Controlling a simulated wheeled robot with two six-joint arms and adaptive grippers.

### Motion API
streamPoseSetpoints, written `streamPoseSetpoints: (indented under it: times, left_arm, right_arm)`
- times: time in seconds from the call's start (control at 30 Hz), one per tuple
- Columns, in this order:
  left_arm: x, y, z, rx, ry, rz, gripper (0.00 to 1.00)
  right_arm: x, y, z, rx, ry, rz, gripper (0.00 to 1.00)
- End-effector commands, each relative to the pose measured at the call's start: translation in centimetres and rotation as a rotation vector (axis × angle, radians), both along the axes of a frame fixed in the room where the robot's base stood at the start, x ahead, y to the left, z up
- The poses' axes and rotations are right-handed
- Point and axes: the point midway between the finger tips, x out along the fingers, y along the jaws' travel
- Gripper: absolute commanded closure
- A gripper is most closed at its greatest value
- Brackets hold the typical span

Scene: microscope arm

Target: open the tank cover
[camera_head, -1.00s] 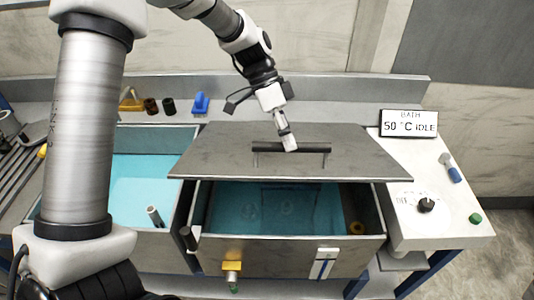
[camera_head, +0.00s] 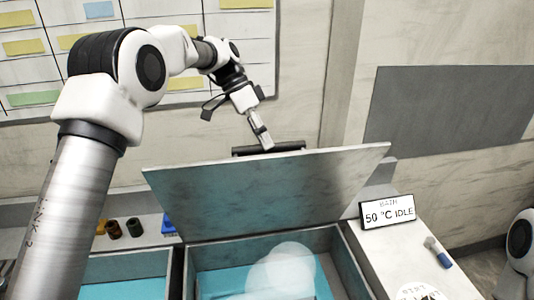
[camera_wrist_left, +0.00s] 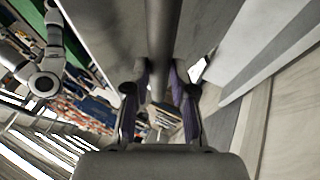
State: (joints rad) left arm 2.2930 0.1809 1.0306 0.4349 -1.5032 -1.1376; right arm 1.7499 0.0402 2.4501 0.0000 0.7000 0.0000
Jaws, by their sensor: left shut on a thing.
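The tank cover (camera_head: 270,190) is a grey metal plate, now tilted steeply up above the tank (camera_head: 342,262), its underside towards the head camera. Its dark bar handle (camera_head: 292,147) shows just above the raised edge. My left gripper (camera_head: 267,146) is shut on the handle; the left wrist view shows the bar (camera_wrist_left: 163,50) running between its two fingers (camera_wrist_left: 160,95). The tank opening is exposed, with blue water and a pale, cloudy white puff over it. My right gripper is not in view.
A display reading 50 °C IDLE (camera_head: 387,212) stands on the right-hand panel, near a blue-and-white item (camera_head: 438,252). Small brown jars (camera_head: 113,229) stand on the ledge at left. A second blue basin (camera_head: 125,268) is beside the tank. A wall board (camera_head: 120,50) hangs behind.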

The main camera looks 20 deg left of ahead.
Motion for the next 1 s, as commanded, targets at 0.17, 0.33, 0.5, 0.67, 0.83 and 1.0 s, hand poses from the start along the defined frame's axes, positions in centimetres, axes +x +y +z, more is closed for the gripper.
streamPoseSetpoints:
  times: [0.17,0.33,0.5,0.67,0.83,1.0]
  left_arm:
    - [2.1,1.5,-1.1,0.010,0.011,0.004,1.00]
    - [3.3,2.3,-1.0,0.010,0.014,0.004,1.00]
    - [3.9,2.7,-1.0,0.009,0.017,0.003,1.00]
    - [4.1,2.7,-0.9,0.009,0.018,0.003,1.00]
    - [4.0,2.7,-0.9,0.008,0.019,0.002,1.00]
    - [4.0,2.7,-0.9,0.008,0.019,0.002,0.62]
  right_arm:
    - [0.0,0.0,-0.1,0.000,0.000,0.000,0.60]
    - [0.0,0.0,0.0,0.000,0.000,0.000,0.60]
    - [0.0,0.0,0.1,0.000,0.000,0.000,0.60]
    - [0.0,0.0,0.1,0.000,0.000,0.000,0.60]
    - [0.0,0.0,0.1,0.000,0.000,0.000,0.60]
    - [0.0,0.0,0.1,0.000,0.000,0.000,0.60]
